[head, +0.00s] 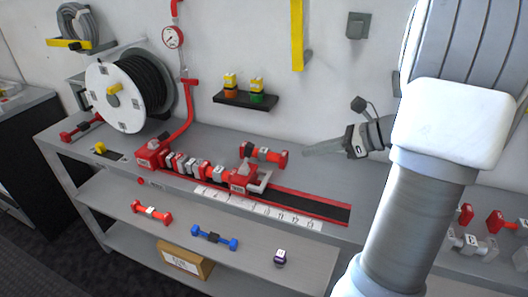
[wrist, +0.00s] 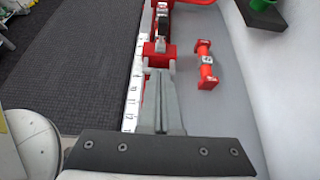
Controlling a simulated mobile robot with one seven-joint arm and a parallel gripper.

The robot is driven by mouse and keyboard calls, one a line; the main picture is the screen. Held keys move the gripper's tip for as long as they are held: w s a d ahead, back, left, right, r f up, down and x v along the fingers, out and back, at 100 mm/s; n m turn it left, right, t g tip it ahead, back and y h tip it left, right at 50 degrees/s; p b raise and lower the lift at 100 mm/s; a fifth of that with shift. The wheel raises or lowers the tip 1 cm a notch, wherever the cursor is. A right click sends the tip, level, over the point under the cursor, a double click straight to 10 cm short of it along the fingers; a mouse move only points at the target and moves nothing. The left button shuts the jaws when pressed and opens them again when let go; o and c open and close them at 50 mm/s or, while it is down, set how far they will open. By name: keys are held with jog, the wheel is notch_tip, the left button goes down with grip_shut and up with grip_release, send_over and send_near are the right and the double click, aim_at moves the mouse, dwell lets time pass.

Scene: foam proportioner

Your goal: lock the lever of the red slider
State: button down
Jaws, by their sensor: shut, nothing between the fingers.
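The red slider (head: 241,178) sits on a red-edged dark rail (head: 318,207) on the bench, at the right end of a row of red and grey blocks. A light grey bracket-like part (head: 264,183), seemingly its lever, sticks out to its right; I cannot tell its lock state. My gripper (head: 306,153) is shut and empty, right of the slider and above the bench.
A red dumbbell-shaped fitting (head: 264,154) lies close behind the slider; it also shows in the wrist view (wrist: 207,64). A numbered white scale (head: 255,207) runs along the rail's front. A hose reel (head: 115,97) stands at left. The bench right of the slider is mostly clear.

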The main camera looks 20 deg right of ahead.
jog(key=b, duration=0.2)
send_near(252, 153)
jog(key=x, duration=0.6)
jog(key=shift+f, duration=0.3)
jog(key=shift+r+p, duration=0.15)
jog(key=shift+p, duration=0.15)
jog(key=shift+r+p, duration=0.1)
jog(key=shift+p, duration=0.2)
jog(key=shift+w+a+p, duration=0.1)
jog(key=shift+p, duration=0.2)
